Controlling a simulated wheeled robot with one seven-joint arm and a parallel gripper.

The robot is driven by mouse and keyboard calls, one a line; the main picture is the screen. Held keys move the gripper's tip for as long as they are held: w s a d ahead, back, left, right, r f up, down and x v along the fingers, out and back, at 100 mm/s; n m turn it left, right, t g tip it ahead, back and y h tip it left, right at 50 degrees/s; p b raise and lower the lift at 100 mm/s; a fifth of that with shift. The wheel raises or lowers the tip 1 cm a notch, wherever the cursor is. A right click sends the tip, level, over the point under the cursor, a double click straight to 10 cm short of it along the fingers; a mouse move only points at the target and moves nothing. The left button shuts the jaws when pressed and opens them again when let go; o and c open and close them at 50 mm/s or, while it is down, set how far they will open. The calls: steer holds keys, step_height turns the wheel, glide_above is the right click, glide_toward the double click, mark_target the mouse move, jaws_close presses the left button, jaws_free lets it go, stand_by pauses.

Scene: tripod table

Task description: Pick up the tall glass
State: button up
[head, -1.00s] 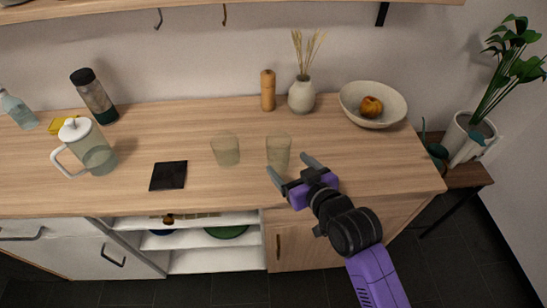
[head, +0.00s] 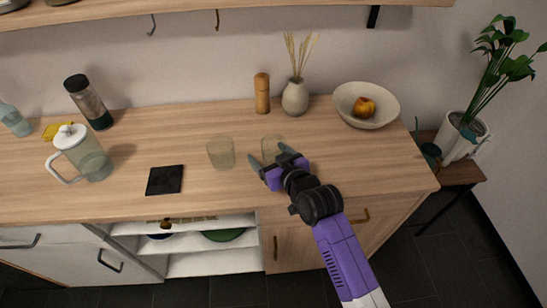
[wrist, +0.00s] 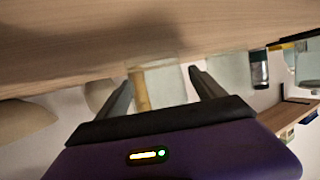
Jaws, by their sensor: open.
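The tall glass (head: 271,142), clear and faintly tinted, stands upright on the wooden counter, its lower part hidden by my gripper in the head view. My gripper (head: 267,156) is open with its two grey fingers at the glass, one on the left and one on the right. In the wrist view, which looks upside down, the glass (wrist: 168,86) shows between the fingertips (wrist: 160,78). I cannot tell whether either finger touches it or how deep it sits between them. A second, similar glass (head: 221,153) stands to the left, apart from it.
Behind are a wooden mill (head: 262,93), a vase with dry stalks (head: 295,97) and a bowl (head: 388,112) with fruit. Left are a dark square mat (head: 164,180), a lidded pitcher (head: 92,160) and a dark-capped bottle (head: 92,106). The counter right of my gripper is clear.

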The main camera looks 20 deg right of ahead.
steer(key=c, duration=1.7)
steer(key=shift+r, duration=0.1)
